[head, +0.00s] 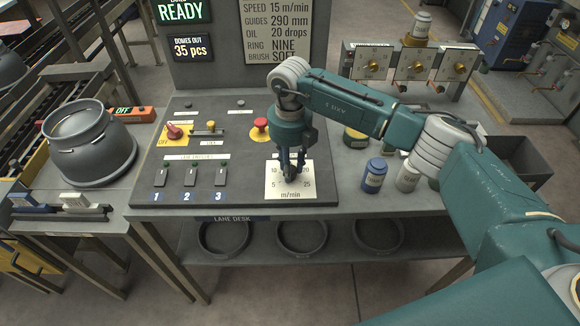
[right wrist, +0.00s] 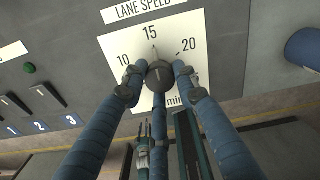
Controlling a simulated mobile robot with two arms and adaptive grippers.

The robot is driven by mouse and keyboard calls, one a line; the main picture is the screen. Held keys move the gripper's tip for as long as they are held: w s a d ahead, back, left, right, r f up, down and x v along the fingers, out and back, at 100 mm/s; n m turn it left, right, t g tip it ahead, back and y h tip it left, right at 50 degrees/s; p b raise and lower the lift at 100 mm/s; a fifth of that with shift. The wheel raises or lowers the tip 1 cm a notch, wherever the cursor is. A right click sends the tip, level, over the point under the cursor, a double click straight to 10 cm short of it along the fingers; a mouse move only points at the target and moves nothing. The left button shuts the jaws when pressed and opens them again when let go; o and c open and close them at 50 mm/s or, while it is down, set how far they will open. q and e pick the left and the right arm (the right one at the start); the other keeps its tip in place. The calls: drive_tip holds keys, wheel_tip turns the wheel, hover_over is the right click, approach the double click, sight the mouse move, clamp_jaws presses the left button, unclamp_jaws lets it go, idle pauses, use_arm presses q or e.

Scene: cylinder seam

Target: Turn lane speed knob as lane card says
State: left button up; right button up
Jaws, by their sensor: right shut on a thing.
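My right gripper (head: 290,174) reaches down over the lane speed dial plate (head: 272,191) on the desk panel. It is shut on the dark round lane speed knob (right wrist: 160,75). In the right wrist view, the knob's light pointer line aims at about 15, between 10 and 20. In the head view the gripper hides the knob and part of the scale. The lane card (head: 283,30) at the back reads speed 15 m/min. In the right wrist view, a small pronged part low in the picture may be my left gripper (right wrist: 143,148); its jaws are unclear.
A red knob (head: 174,131), a red button (head: 261,125) and several numbered switches (head: 190,176) lie left of the dial. A blue jar (head: 374,175) and other jars stand to its right. A grey pot (head: 88,142) stands at the left. A sign (head: 181,11) reads READY.

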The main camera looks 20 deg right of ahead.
drive_tip(key=shift+w+r, duration=0.1)
drive_tip(key=shift+r, duration=0.05)
drive_tip(key=o, duration=1.1)
drive_tip(key=shift+o, duration=0.2)
wheel_tip(320, 180, up, 12)
